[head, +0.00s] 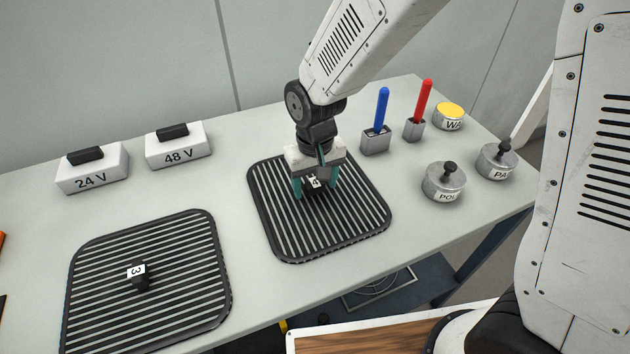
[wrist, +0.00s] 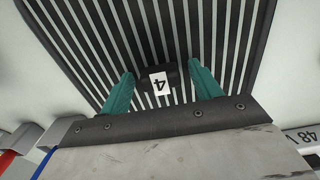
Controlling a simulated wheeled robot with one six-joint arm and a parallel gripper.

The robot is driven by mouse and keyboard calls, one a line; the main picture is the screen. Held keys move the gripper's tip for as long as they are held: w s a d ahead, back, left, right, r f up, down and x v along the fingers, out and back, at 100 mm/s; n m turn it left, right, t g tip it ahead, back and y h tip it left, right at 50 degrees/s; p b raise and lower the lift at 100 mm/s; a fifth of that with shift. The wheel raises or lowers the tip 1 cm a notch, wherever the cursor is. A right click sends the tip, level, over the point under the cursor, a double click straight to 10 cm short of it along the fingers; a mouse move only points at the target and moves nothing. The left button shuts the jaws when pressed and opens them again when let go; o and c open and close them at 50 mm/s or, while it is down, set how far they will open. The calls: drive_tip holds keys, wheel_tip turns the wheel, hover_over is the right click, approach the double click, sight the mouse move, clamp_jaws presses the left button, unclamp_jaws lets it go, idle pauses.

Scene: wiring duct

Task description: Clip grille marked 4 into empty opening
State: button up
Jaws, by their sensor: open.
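The grille marked 4 (head: 358,215) is a dark slatted panel with rounded corners, lying on the light table. Its black knob with a white 4 label (wrist: 160,83) shows in the wrist view. My gripper (head: 317,188) is over this grille, fingers pointing down. Its two teal fingers (wrist: 160,88) stand apart on either side of the knob, with gaps between. A second grille, marked 3 (head: 195,297), lies at the left with its own black knob. No empty opening is visible in either view.
White boxes marked 24 V (head: 93,172) and 48 V (head: 179,149) stand at the back left. Holders with a blue tool (head: 381,110) and a red tool (head: 422,100) stand at the back right. Knobbed metal weights (head: 444,184) (head: 497,163) and a yellow-topped tin (head: 449,114) are at right.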

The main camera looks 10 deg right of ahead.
wheel_tip(320, 180, up, 8)
drive_tip(key=shift+s+a+f, duration=0.1)
drive_tip(key=shift+s+f, duration=0.05)
drive_tip(key=shift+d+r, duration=0.2)
drive_tip(key=shift+r, duration=0.05)
drive_tip(key=s+d+r+m, duration=0.1)
drive_tip(key=s+d+r, duration=0.35)
drive_tip(key=d, duration=0.25)
drive_tip(key=s+d+r+m, duration=0.1)
drive_tip(key=s+d+r, duration=0.3)
drive_tip(key=d+r, duration=0.25)
drive_tip(key=s+d+r+m+t, duration=0.1)
drive_tip(key=s+d, duration=0.5)
drive_tip(key=s, duration=0.4)
drive_tip(key=shift+s+d+r, duration=0.15)
drive_tip(key=shift+d+r, duration=0.25)
drive_tip(key=shift+o, duration=0.5)
drive_tip(key=shift+s+d, duration=0.1)
drive_tip(key=shift+s, duration=0.25)
drive_tip(key=n+g, duration=0.1)
drive_tip(key=n, duration=0.2)
hover_over(316, 184)
drive_tip(key=w, duration=0.1)
drive_tip(key=f, duration=1.2)
drive_tip(key=shift+d+f, duration=0.2)
drive_tip(key=f, duration=0.7)
drive_tip(key=shift+s+a+f, duration=0.25)
drive_tip(key=shift+a+f, duration=0.05)
drive_tip(key=shift+f, duration=0.05)
drive_tip(key=shift+c, duration=0.4)
